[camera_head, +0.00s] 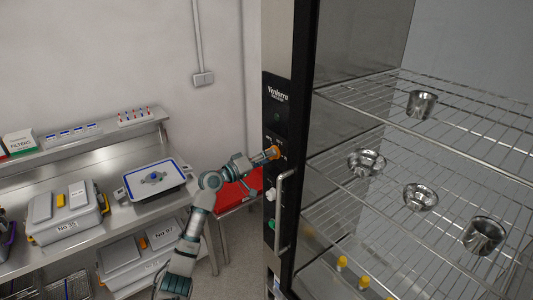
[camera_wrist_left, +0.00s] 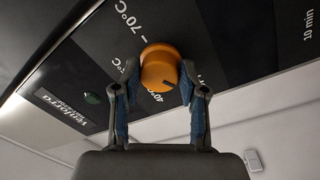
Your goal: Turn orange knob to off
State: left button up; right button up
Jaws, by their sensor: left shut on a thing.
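The orange knob (camera_wrist_left: 160,66) is on the black control panel (camera_wrist_left: 228,48) of the tall cabinet. In the left wrist view it sits between the two fingers of my left gripper (camera_wrist_left: 159,92), and a dark mark shows low on its face. Printed labels around it include 70°C, 40°C and 10 min. In the head view the orange knob (camera_head: 273,152) is at the tip of my left gripper (camera_head: 262,158), which reaches in from the left and is shut on it. My right gripper does not show.
A white knob (camera_head: 270,194), a green knob (camera_head: 271,226) and a vertical metal handle (camera_head: 284,212) are below on the panel. Wire shelves (camera_head: 400,150) hold several metal cups. A steel bench (camera_head: 110,215) with trays and cases stands at left, and a red tray (camera_head: 238,190) lies behind my arm.

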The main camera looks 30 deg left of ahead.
pick_arm(q)
jog(key=shift+a+n+p, duration=0.1)
jog(key=shift+n+p, duration=0.35)
jog(key=shift+n, duration=0.35)
jog(key=shift+w+f, duration=0.1)
jog(key=o, duration=0.9)
jog(key=shift+o, duration=1.3)
jog(key=shift+w+f, duration=0.1)
jog(key=shift+w, duration=0.05)
jog(key=v, duration=1.2)
